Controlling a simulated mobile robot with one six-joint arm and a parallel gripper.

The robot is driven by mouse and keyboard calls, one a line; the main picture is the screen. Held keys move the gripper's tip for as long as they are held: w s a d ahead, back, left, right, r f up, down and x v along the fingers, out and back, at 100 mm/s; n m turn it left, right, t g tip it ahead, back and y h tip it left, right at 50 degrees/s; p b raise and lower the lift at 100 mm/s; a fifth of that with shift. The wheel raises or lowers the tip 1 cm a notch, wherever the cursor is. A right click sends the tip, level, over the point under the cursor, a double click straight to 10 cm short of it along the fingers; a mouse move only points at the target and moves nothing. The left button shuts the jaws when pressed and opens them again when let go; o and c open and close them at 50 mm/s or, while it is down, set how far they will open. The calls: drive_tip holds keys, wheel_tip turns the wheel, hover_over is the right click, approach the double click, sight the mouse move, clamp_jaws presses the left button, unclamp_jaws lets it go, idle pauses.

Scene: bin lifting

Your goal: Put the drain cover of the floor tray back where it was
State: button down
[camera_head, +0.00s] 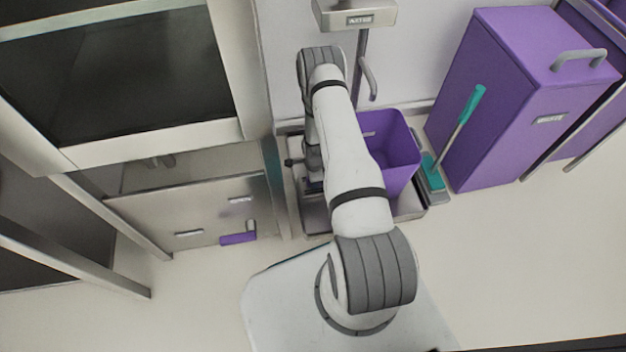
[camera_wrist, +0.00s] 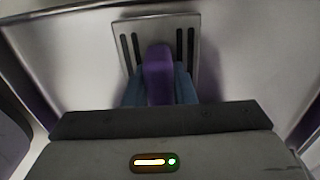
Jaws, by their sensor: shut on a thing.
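The drain cover (camera_wrist: 187,28) is a grey metal plate with dark slots, and it shows at the top middle of the wrist view. A purple grip (camera_wrist: 158,70) stands up from its middle. My gripper (camera_wrist: 160,90) is shut on this grip with its blue fingers on either side. In the head view my gripper (camera_head: 312,172) is mostly hidden behind my arm, over the metal floor tray (camera_head: 317,218) at the left of the purple bin (camera_head: 404,172). The cover is hidden in the head view. I cannot tell whether it touches the tray.
The purple bin stands right beside my arm. A teal brush (camera_head: 458,130) and a large purple cabinet (camera_head: 510,90) are farther right. A steel panel (camera_head: 190,215) with a purple handle is at the left. Open floor (camera_head: 510,265) lies at the lower right.

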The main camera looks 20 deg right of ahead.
drive_tip(key=shift+f+b, duration=0.45)
drive_tip(key=shift+f, duration=0.05)
drive_tip(key=c, duration=1.1)
unclamp_jaws()
wheel_tip(320, 180, up, 8)
drive_tip(key=p, duration=0.3)
drive_tip(key=shift+f, duration=0.1)
